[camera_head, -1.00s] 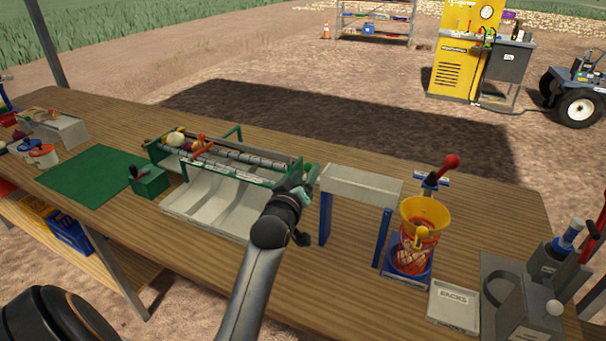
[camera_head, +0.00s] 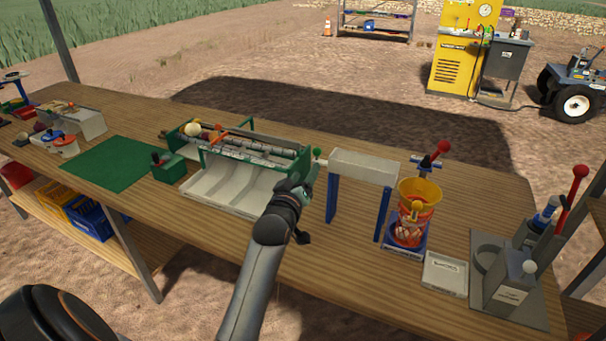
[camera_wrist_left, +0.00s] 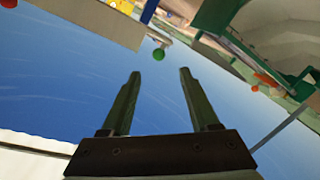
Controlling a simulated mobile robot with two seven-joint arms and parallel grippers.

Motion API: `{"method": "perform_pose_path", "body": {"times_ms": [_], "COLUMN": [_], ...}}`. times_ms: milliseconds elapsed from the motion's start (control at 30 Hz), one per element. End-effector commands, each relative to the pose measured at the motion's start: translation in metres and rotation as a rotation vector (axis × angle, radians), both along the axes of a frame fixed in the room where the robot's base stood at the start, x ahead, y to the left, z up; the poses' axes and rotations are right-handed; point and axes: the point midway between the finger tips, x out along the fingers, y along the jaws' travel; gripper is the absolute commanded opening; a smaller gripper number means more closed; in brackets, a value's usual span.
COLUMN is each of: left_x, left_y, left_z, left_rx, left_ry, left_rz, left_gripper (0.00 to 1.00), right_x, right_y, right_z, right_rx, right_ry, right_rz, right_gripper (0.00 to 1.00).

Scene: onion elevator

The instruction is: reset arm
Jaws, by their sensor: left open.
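My left gripper (camera_head: 305,186) is in front of the right end of the green-framed roller sorter (camera_head: 196,167) in the head view, small and seen from behind. I cannot tell from this view how far apart they are. In the left wrist view, the two fingers of my left gripper (camera_wrist_left: 155,76) stand well apart with nothing between them. A green ball knob (camera_wrist_left: 159,54) shows beyond the fingertips, and it also shows in the head view (camera_head: 317,152). My right gripper is not in view.
The wooden bench (camera_head: 330,262) also carries a green mat (camera_head: 115,163), a pale chute on blue legs (camera_head: 362,167), an orange-and-yellow bucket (camera_head: 416,193), a small tray (camera_head: 445,274) and a red-handled lever device (camera_head: 518,275). The bench's front middle is bare.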

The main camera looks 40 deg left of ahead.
Motion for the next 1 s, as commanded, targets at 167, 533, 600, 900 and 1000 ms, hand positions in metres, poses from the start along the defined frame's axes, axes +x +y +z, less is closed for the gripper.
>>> {"method": "perform_pose_path", "body": {"times_ms": [167, 533, 600, 900, 1000], "left_x": [0.001, 0.001, 0.001, -0.024, -0.063], "left_y": [0.0, 0.0, 0.0, -0.022, -0.052], "left_z": [0.0, 0.0, 0.0, -0.033, -0.075], "left_rx": [-0.001, -0.001, -0.001, 0.067, 0.15], "left_ry": [0.0, -0.001, -0.001, 0.162, 0.373], "left_rz": [-0.001, -0.001, -0.001, -0.063, -0.161], "left_gripper": [0.61, 0.61, 0.61, 0.61, 0.61], "right_x": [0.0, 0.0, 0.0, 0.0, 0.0], "right_y": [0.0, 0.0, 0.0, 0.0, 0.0], "right_z": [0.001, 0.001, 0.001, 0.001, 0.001], "right_rx": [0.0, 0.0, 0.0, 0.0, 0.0], "right_ry": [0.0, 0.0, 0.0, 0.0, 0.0], "right_rz": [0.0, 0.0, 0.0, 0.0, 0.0], "right_gripper": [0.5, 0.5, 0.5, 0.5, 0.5]}}
